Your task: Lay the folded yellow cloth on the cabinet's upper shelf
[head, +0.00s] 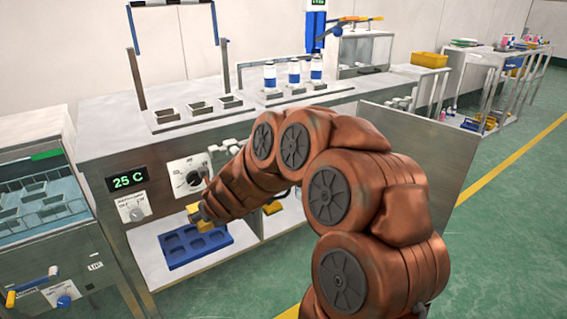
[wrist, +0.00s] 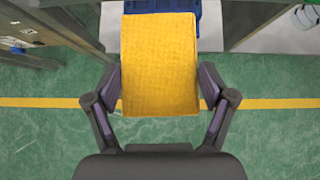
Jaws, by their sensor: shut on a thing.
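The folded yellow cloth (wrist: 160,60) is a flat, textured rectangle in the middle of the wrist view. My gripper (wrist: 161,88) is shut on it, with one finger at each side edge. In the head view, my arm hides most of the gripper, and a small yellow patch (head: 209,223) shows at the arm's end, in front of the cabinet opening. The cabinet (head: 150,272) is open under the steel counter. A blue tray (head: 190,246) with several hollows lies on its white shelf. The tray's edge (wrist: 184,10) also shows beyond the cloth in the wrist view.
The open cabinet door (head: 425,150) stands to the right of my arm. A divider splits the opening, and another yellow item (head: 272,208) shows in the right part, partly hidden. A steel tank (head: 40,200) stands at left. Green floor is clear at right.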

